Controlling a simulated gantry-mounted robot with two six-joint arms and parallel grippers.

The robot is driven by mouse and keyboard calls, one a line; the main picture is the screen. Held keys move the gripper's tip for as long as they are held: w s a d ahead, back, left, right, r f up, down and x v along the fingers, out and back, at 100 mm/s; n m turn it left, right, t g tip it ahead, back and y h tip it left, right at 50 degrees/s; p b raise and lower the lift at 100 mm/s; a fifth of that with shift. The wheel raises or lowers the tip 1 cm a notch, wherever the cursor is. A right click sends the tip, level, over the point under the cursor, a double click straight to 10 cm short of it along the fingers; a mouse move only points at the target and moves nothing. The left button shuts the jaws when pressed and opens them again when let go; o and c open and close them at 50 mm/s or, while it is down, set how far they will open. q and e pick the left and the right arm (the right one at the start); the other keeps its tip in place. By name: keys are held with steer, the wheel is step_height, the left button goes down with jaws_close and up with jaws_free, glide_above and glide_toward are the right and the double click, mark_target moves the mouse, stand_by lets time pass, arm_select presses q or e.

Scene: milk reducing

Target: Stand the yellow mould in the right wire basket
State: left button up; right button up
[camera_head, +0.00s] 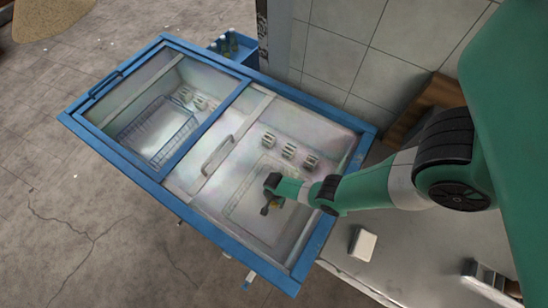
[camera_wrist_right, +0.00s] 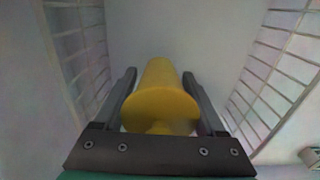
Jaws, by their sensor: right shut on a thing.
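The yellow mould (camera_wrist_right: 160,98) is a cylinder with a wide rounded end facing the right wrist camera. My right gripper (camera_wrist_right: 161,95) is shut on it, one finger along each side. Wire mesh walls of the right wire basket (camera_wrist_right: 274,75) stand on both sides in the wrist view, apart from the fingers. Whether the mould touches the basket floor cannot be told. My left gripper is not in view.
Another wire basket (camera_head: 187,130) sits in the chest's left half. The blue frame (camera_head: 235,98) and a handled panel (camera_head: 216,155) lie between the halves. Several small pale moulds (camera_head: 288,151) stand behind the right basket. A white block (camera_head: 363,245) is on the counter.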

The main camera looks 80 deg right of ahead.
step_height(320, 180, down, 4)
steer(key=b, duration=0.4)
steer(key=shift+r, duration=0.3)
steer(key=shift+w+f, duration=0.1)
steer(key=shift+f, duration=0.15)
steer(key=o, duration=1.4)
steer(key=shift+r, duration=0.1)
step_height(320, 180, up, 12)
steer(key=p, duration=1.2)
steer(key=shift+r+p, duration=0.2)
steer(key=shift+p, duration=0.1)
steer(key=shift+f, duration=0.1)
